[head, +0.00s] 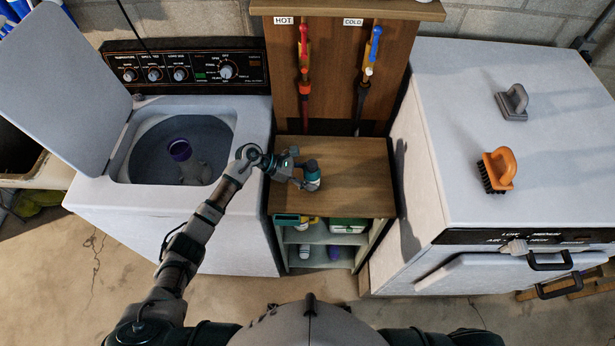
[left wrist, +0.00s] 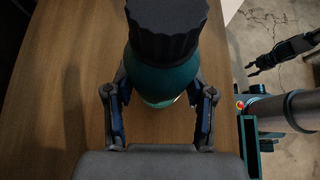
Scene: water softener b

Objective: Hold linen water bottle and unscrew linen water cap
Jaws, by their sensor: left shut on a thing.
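The linen water bottle (left wrist: 162,80) is teal with a black ridged cap (left wrist: 168,25), which is on its top.
The wooden cabinet (head: 350,160) has shelves with several bottles below. An open washer (head: 190,107) is at left, with a purple cup (head: 180,150) inside. A white dryer (head: 460,90) at right bears an orange brush (head: 498,167) and a grey brush (head: 513,101).

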